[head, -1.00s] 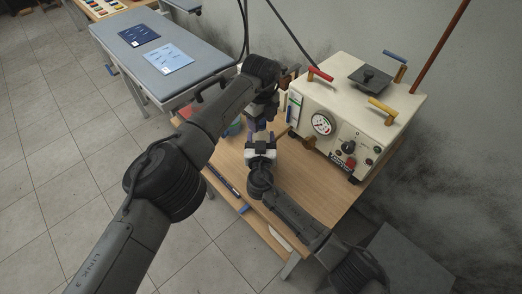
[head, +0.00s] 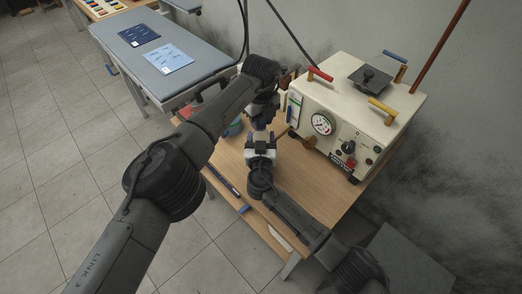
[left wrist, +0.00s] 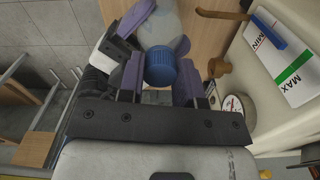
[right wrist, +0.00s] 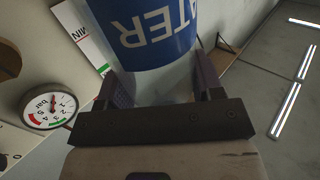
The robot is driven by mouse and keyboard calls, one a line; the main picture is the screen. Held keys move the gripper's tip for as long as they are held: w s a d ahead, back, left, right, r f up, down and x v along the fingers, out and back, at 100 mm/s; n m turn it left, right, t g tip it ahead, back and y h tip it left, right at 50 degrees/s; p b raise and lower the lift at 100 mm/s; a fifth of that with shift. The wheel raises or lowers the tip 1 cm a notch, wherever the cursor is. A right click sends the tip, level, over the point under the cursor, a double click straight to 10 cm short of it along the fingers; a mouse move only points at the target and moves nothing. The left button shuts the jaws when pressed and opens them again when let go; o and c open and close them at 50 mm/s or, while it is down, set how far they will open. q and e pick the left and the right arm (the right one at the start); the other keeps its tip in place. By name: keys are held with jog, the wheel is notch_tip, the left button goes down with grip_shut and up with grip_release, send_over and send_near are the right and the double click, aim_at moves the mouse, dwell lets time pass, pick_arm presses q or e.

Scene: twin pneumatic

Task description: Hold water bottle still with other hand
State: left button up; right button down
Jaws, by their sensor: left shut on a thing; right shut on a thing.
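The water bottle has a clear body and a blue label reading "WATER" (right wrist: 155,35), seen upside down in the right wrist view. Its blue cap (left wrist: 160,67) lies between the purple fingers of my left gripper (left wrist: 159,84), which is shut on it. My right gripper (right wrist: 162,88) is shut on the bottle's clear body, one finger on each side. In the head view my left gripper (head: 262,115) is above and my right gripper (head: 261,142) is below. They meet closely over the wooden table and hide most of the bottle there.
A cream machine (head: 350,120) with a gauge (head: 322,123), knob and coloured handles stands right of the grippers. The wooden table (head: 310,185) is bare to the right of my right arm. A pen-like dark item (head: 222,180) lies near its left edge. A grey bench (head: 160,55) stands behind.

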pick_arm(q)
jog(key=m, duration=2.1)
jog(key=shift+m, duration=0.4)
jog(key=m, duration=0.5)
jog(key=shift+m, duration=0.4)
jog(key=m, duration=0.8)
jog(key=o, duration=1)
